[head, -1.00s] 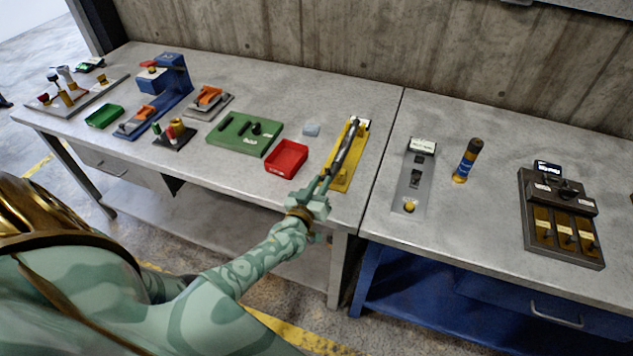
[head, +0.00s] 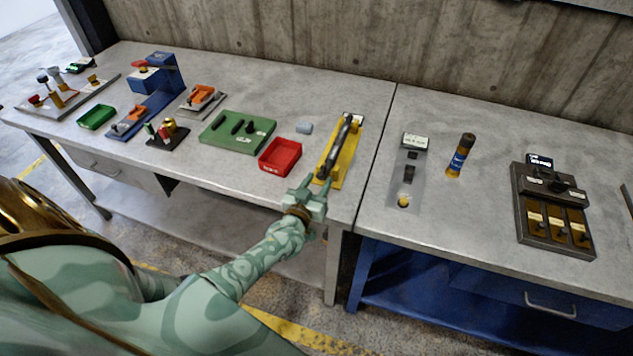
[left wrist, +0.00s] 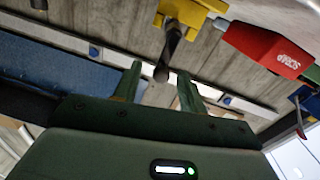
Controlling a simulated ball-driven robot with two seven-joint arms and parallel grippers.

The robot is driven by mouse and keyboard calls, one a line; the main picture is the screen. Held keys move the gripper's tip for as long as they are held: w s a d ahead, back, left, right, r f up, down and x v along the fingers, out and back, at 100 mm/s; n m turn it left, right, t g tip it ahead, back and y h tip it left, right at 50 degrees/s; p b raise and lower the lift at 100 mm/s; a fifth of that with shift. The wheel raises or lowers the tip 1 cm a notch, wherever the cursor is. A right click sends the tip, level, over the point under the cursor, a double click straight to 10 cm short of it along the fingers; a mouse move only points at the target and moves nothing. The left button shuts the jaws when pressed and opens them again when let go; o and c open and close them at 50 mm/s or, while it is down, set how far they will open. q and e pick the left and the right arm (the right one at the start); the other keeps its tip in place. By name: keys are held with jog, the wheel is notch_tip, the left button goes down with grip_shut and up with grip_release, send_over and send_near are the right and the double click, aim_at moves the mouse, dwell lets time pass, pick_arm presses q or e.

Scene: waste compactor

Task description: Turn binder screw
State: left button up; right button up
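A yellow fixture (head: 347,150) lies on the bench with a dark rod (head: 335,150) running lengthwise along it, which looks like the binder screw. The label at its far end is too small to read. My left gripper (head: 316,184) is just in front of the fixture's near end, with its fingers apart and nothing held. In the left wrist view, the dark rod (left wrist: 172,48) sticks out from the yellow fixture (left wrist: 200,10), and its end shows between the open fingers of my left gripper (left wrist: 158,88), with visible gaps to both. My right gripper is not in view.
A red scrap bin (head: 281,156) stands close left of the fixture, with a green block plate (head: 237,132) beyond it. A grey switch panel (head: 406,178) and a blue-banded cylinder (head: 460,155) stand on the right bench. Bench space just right of the fixture is clear.

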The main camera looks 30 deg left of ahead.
pick_arm(q)
jog(key=shift+s+r, duration=0.1)
jog(key=shift+s, duration=0.35)
jog(key=s+d+p, duration=0.2)
jog(key=s, duration=1.3)
jog(key=shift+d, duration=0.35)
jog(key=shift+s, duration=0.1)
jog(key=s+d+f+m+g+h+b, duration=0.15)
jog(key=s+f+g, duration=0.3)
jog(key=f, duration=0.55)
jog(key=s+d+f+m+g+h+b, duration=0.15)
jog(key=s+d+f+g, duration=0.35)
jog(key=f, duration=0.6)
jog(key=s+f+m+g+b, duration=0.2)
jog(key=s+f+g+b, duration=0.1)
jog(key=s+f, duration=0.6)
jog(key=s+a+f+m+g+b, duration=0.1)
jog(key=s+f+g+b, duration=0.3)
jog(key=s+f, duration=0.6)
jog(key=s+m, duration=0.1)
jog(key=s, duration=0.5)
jog(key=shift+s+a, duration=0.3)
jog(key=shift+s, duration=0.05)
